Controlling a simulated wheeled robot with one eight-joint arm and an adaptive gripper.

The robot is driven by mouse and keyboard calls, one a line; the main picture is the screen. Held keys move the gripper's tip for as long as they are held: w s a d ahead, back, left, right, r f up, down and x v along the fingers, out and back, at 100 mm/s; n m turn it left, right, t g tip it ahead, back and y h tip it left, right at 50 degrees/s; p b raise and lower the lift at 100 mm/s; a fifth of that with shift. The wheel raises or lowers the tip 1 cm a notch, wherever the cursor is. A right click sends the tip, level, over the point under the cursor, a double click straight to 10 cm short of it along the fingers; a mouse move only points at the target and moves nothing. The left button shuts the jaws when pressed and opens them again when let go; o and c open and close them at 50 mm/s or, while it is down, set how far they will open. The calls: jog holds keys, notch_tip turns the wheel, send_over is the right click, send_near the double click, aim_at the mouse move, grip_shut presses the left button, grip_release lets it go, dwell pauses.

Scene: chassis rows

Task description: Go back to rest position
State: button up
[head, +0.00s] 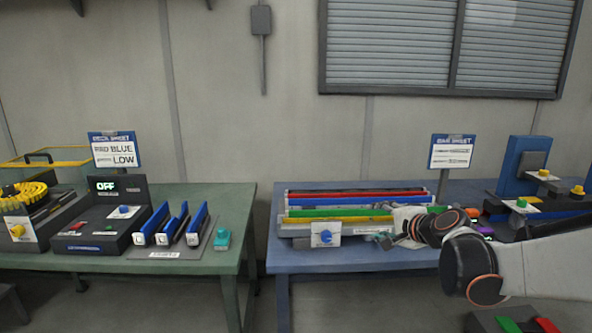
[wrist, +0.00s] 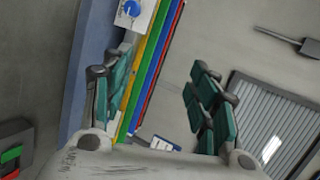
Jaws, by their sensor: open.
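My gripper (head: 382,238) is in front of the rack of coloured bars (head: 355,212) on the blue table, at the right of the head view. My arm reaches in from the right edge. In the wrist view my gripper (wrist: 158,98) has its teal-padded fingers wide apart, with nothing held between them. The red, blue, green and yellow bars (wrist: 150,75) run behind the gap, nearer the left finger. I cannot tell whether a finger touches the rack.
The blue table (head: 340,261) also carries a sign (head: 451,152) and a blue fixture (head: 520,165). A green table (head: 232,215) at left holds a control box (head: 105,218), blue-topped holders (head: 172,228) and a teal piece (head: 222,239). A gap separates the tables.

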jog(key=s+a+r+n+g, duration=0.1)
jog(key=s+a+n, duration=0.2)
jog(key=s, duration=0.4)
jog(key=s+a+n+g+h, duration=0.1)
jog(key=s+a+n, duration=0.1)
jog(key=s+n, duration=0.3)
jog(key=s+a+r+n+g, duration=0.1)
jog(key=s+a+n, duration=0.15)
jog(key=s, duration=0.55)
jog(key=s+d+f+n+g+h, duration=0.1)
jog(key=s+d+f+n, duration=0.1)
jog(key=s, duration=0.5)
jog(key=s+d+f+n+g+h, duration=0.1)
jog(key=s+d+f+h, duration=0.1)
jog(key=s+f, duration=0.3)
jog(key=shift+s+d+f+n, duration=0.25)
jog(key=shift+s+d+n, duration=0.1)
jog(key=shift+s+d, duration=0.55)
